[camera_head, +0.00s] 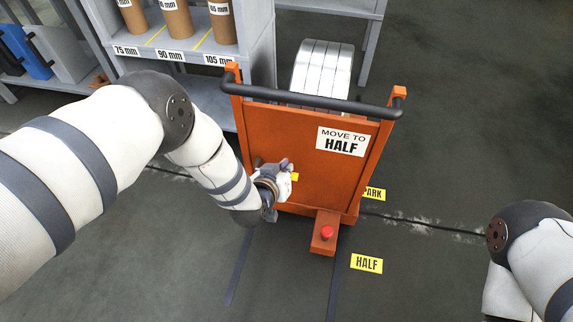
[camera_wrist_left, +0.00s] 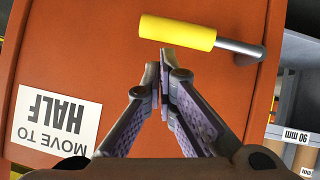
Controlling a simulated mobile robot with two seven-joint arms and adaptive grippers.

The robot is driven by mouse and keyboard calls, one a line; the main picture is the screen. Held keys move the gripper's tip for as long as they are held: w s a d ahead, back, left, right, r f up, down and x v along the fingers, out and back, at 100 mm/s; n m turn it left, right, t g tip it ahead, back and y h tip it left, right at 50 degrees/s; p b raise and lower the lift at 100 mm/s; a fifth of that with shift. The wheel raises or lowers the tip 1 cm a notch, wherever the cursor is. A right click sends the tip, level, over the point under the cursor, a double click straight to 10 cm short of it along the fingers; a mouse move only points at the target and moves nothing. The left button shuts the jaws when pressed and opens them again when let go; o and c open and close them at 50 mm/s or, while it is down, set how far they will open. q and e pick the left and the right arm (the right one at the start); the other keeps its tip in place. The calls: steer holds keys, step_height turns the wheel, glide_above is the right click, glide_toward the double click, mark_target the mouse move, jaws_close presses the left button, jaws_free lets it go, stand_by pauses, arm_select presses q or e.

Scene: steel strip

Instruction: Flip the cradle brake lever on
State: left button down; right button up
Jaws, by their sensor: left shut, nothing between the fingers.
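The orange cradle (camera_head: 300,140) stands on the floor with its panel facing me. The brake lever has a yellow grip (camera_wrist_left: 178,32) on a grey metal rod (camera_wrist_left: 240,50), and lies about level across the panel in the left wrist view. In the head view only a bit of the yellow grip (camera_head: 295,177) shows beside my left gripper (camera_head: 287,168). In the left wrist view that gripper (camera_wrist_left: 162,70) is shut and empty, its fingertips right at the edge of the grip; I cannot tell if they touch. My right gripper is out of view.
A steel coil (camera_head: 322,68) sits on the cradle behind a dark push bar (camera_head: 310,98). A red button (camera_head: 327,232) is on its foot. Shelves with brown cores (camera_head: 178,18) stand behind left. Floor labels read PARK (camera_head: 375,194) and HALF (camera_head: 367,263). Floor at right is clear.

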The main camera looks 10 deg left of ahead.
arm_select(q)
steer(key=shift+d+f, duration=0.2)
steer(key=shift+f, duration=0.25)
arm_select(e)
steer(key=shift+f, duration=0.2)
arm_select(q)
steer(key=s+r+p, duration=0.5)
steer(key=s+r, duration=0.4)
steer(key=shift+r+p, duration=0.2)
steer(key=shift+p, duration=0.2)
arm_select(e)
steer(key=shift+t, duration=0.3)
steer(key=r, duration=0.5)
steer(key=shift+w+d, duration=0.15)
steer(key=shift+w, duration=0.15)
arm_select(q)
steer(key=shift+s+a, duration=0.1)
